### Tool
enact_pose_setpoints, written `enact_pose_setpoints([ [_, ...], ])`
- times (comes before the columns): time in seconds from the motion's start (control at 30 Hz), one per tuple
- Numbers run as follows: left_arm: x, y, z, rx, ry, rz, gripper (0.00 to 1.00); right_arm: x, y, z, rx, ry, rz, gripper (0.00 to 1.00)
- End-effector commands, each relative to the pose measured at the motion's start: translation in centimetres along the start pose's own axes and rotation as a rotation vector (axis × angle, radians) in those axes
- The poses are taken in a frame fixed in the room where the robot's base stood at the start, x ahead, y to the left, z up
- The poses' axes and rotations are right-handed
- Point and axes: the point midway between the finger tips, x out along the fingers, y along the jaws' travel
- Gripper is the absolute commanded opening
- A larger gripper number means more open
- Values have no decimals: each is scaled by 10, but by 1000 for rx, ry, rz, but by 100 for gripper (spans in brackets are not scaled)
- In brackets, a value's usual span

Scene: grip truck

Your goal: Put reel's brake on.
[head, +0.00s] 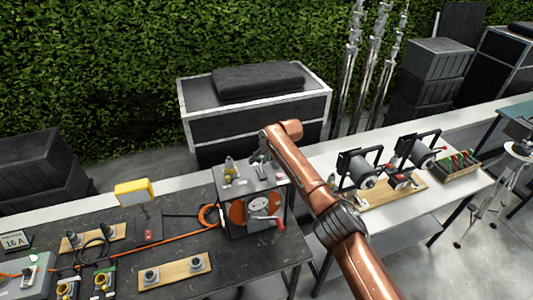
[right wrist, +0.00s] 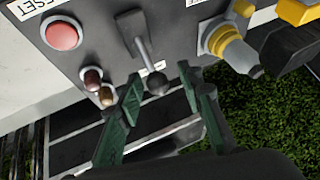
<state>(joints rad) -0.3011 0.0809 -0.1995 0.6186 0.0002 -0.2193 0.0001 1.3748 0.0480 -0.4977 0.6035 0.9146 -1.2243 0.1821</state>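The cable reel (head: 238,212) has an orange drum in a dark box at the right end of the dark table, with a red-handled crank on its front. My right gripper (head: 262,160) is over the top of the reel box. In the right wrist view, a grey lever (right wrist: 143,52) with a dark ball knob stands out from the box's top panel. My right gripper's green fingers (right wrist: 161,82) are open, one on each side of the lever, apart from it. Which brake position the lever marks I cannot tell. My left gripper is not in view.
The panel also carries a red button (right wrist: 62,34), two small indicators (right wrist: 97,86) and a yellow-and-grey connector (right wrist: 229,48). An orange cable (head: 140,243) runs left across the dark table. Two smaller reels (head: 361,170) stand on the white table at right.

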Motion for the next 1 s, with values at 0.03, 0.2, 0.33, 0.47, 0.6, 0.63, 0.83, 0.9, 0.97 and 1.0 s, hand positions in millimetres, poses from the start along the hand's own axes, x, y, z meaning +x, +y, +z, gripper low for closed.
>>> enact_pose_setpoints([
  [0.03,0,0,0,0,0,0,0,-5,1,0,1,1,-1,34],
  [0.2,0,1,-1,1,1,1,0,-28,2,0,1,6,2,34],
  [0.33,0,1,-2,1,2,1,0,-52,3,0,1,5,4,34],
  [0.47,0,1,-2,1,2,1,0,-78,2,0,1,5,3,34],
  [0.6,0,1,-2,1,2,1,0,-98,2,0,3,3,3,34],
  [0.63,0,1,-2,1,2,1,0,-101,2,0,2,4,3,34],
  [0.83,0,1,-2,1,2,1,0,-110,2,1,2,2,4,34],
  [0.9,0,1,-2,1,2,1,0,-110,2,1,2,2,4,34],
  [0.97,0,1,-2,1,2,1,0,-110,2,1,2,2,4,34],
  [1.0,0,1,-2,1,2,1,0,-110,2,1,2,2,4,34],
])
